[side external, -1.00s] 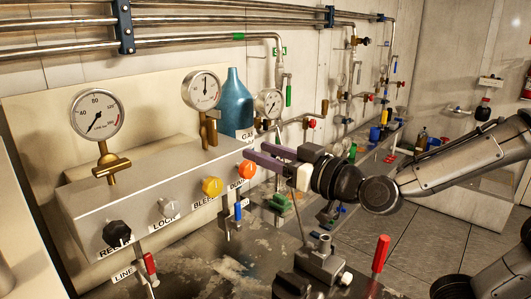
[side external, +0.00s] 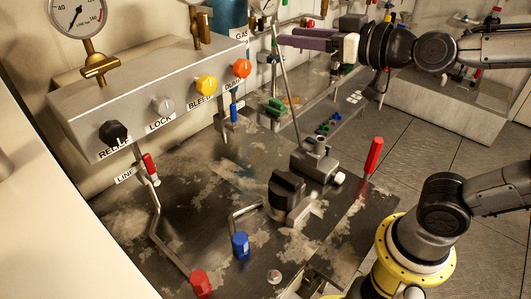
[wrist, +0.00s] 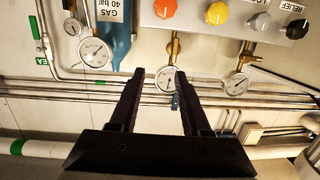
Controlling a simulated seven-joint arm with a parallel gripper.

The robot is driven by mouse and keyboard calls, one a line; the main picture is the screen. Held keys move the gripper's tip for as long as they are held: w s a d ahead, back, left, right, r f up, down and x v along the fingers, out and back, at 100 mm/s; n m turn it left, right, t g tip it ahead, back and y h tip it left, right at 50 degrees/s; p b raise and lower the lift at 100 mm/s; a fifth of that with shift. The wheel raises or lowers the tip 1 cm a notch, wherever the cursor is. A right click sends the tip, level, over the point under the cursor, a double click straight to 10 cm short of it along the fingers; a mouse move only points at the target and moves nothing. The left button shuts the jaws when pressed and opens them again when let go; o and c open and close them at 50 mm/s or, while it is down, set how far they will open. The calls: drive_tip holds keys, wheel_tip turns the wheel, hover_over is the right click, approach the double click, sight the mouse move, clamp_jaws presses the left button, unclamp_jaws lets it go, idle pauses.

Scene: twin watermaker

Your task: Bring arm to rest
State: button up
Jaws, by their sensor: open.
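My gripper (side external: 283,38) is up at the top of the side view, right of the orange knob and above the bench, with no object held. Its two dark fingers stand apart in the wrist view (wrist: 158,78), with nothing between them but the wall, pipes and gauges behind. My arm reaches in from the right edge of the side view. The control box (side external: 150,90) carries an orange knob (side external: 242,68), a yellow knob (side external: 206,83), a grey knob (side external: 162,104) and a black knob (side external: 113,132). The box appears upside down in the wrist view.
A red-handled lever (side external: 373,155), a thin upright rod (side external: 288,90) and a black valve (side external: 285,190) stand on the dark bench (side external: 190,180). Red (side external: 200,283) and blue (side external: 240,246) handles are at its front. Tiled floor (side external: 440,140) is clear at right.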

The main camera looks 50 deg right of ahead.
drive_tip(key=s+d+f+g, duration=0.2)
drive_tip(key=s+f+g, duration=0.8)
drive_tip(key=s+f, duration=0.5)
drive_tip(key=shift+s+d+m+g+h, duration=0.3)
drive_tip(key=shift+s+g+h, duration=0.1)
drive_tip(key=shift+s, duration=0.35)
